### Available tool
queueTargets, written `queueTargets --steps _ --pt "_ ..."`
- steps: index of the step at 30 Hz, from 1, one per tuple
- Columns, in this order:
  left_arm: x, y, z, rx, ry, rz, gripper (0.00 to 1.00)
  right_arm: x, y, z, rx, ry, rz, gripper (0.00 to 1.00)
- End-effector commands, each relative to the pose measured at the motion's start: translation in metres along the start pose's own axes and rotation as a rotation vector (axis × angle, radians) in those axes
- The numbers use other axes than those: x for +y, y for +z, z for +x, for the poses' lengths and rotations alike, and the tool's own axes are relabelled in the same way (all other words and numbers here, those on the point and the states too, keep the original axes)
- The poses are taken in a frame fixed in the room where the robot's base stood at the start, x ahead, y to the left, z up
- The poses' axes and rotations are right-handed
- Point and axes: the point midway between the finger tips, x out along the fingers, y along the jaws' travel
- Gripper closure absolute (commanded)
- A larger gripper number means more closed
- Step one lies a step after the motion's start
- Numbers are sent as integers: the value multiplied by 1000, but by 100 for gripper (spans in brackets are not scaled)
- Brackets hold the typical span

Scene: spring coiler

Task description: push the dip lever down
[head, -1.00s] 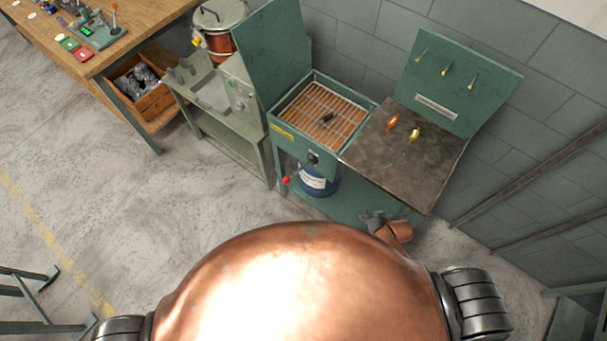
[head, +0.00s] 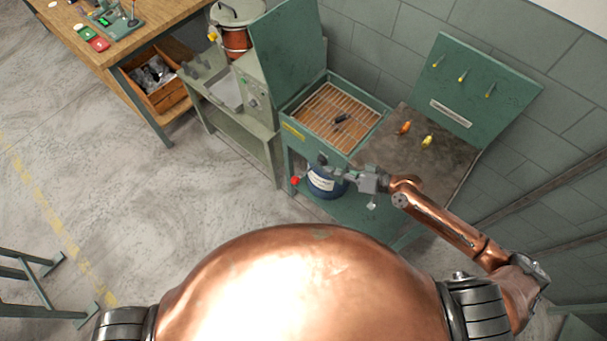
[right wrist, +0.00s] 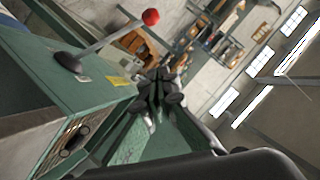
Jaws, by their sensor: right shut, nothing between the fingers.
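The dip lever is a thin rod with a red ball knob (head: 295,181) at the front of the green dip station (head: 287,128). In the right wrist view the lever's red knob (right wrist: 151,17) stands out from a dark round pivot (right wrist: 69,62) on the green panel. My right gripper (head: 338,173) is in front of the station, to the right of the knob and apart from it. Its fingers (right wrist: 158,80) are closed together and empty in the right wrist view. My left gripper is not in view.
A wire grid over a brown surface (head: 326,112) fills the station's tray, with a small dark object on it. A dark tabletop (head: 440,170) with orange and yellow lures adjoins on the right. A blue drum (head: 325,184) stands below.

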Motion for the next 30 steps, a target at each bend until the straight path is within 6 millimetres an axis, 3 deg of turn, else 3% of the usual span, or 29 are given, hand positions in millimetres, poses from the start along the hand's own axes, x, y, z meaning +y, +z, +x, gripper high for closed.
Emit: queueTargets --steps 11,16,30 --pt "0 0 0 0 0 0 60 -2 -2 0 3 -5 6 100" --pt "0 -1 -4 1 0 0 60 -2 -3 10 5 -6 7 100" --pt "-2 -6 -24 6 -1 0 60 -4 -4 100 4 -6 6 100"
